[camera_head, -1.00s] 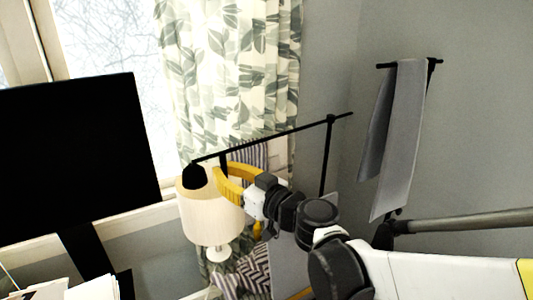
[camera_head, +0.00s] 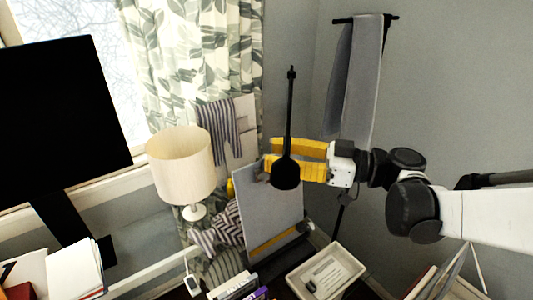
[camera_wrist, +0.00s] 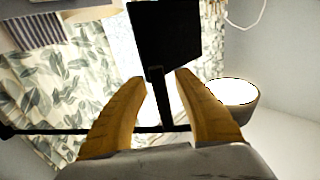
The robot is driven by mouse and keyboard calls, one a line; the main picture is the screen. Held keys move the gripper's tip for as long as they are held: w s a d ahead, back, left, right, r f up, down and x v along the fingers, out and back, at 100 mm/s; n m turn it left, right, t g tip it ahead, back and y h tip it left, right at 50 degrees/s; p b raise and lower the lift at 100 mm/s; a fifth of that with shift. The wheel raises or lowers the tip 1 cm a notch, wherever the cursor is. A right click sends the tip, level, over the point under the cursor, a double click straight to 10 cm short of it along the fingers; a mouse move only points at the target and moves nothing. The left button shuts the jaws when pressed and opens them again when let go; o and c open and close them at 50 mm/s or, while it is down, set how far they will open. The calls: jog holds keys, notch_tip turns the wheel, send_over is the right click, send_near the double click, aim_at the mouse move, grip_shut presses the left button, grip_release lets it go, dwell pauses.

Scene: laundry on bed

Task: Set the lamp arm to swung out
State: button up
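The black lamp arm (camera_head: 289,115) points toward the head camera, away from the wall. Its round black lamp head (camera_head: 285,174) is at the near end. My gripper (camera_head: 266,160) has two yellow fingers and reaches in from the right, level with the lamp head, which partly hides the fingers. In the wrist view the arm shows as a thin dark bar (camera_wrist: 60,131) crossing behind the fingers. The arm's pivot is not clearly visible.
A table lamp (camera_head: 182,167) stands left of the gripper, near the black monitor (camera_head: 65,115). A grey towel (camera_head: 354,80) hangs on the wall. A grey board (camera_head: 268,215), a white bin (camera_head: 326,270) and books (camera_head: 238,288) are below.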

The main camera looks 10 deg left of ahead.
jog(key=shift+s+d+r, duration=0.1)
jog(key=shift+s+d, duration=0.05)
dwell(0.3)
jog(key=w+d, duration=0.2)
jog(key=d, duration=1)
jog(key=shift+w+b, duration=0.35)
jog(key=shift+b, duration=0.05)
jog(key=shift+d, duration=0.1)
dwell(0.4)
